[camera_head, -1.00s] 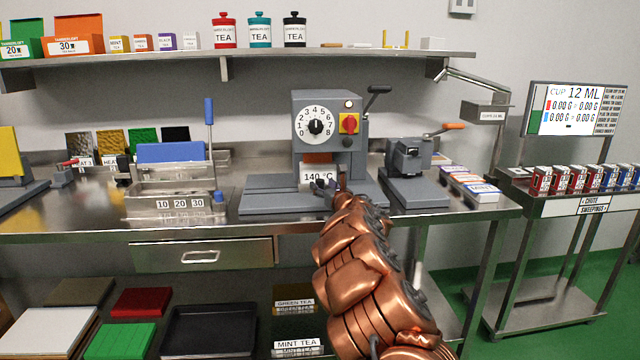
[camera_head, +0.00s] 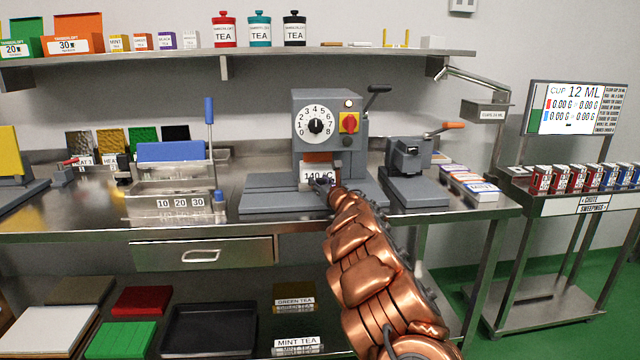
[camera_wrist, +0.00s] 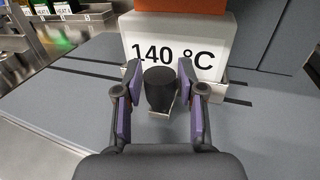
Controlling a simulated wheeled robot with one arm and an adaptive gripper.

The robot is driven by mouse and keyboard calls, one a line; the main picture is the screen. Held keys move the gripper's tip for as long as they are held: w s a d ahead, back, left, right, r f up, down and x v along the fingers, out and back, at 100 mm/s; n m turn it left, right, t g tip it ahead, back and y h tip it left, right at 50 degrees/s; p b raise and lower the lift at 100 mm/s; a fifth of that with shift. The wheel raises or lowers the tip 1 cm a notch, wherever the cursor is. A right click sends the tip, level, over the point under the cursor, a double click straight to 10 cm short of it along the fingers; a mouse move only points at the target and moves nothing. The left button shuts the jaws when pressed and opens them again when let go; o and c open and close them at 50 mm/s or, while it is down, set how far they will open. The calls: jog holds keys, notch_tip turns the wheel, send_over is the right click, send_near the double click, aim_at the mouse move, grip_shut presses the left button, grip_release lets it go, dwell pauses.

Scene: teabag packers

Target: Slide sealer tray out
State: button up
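The sealer (camera_head: 316,125) is a grey machine on the bench with a dial, a red and yellow switch and a black lever. At its foot is the tray with a white front marked 140 °C (camera_wrist: 222,45). A black knob (camera_wrist: 159,88) on a small metal bracket sticks out from the tray front. In the wrist view my gripper (camera_wrist: 159,82) has its purple-padded fingers on both sides of the knob, with small gaps visible, so it is open around the knob. In the head view my gripper (camera_head: 322,186) is at the tray front and partly hides it.
Grey base rails with dark slots (camera_wrist: 85,75) lie around the tray. A metal bin marked 10 20 30 (camera_head: 172,192) stands left of the sealer. A grey lever device (camera_head: 410,165) with an orange handle stands close on the right.

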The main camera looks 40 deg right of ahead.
grip_shut()
dwell(0.4)
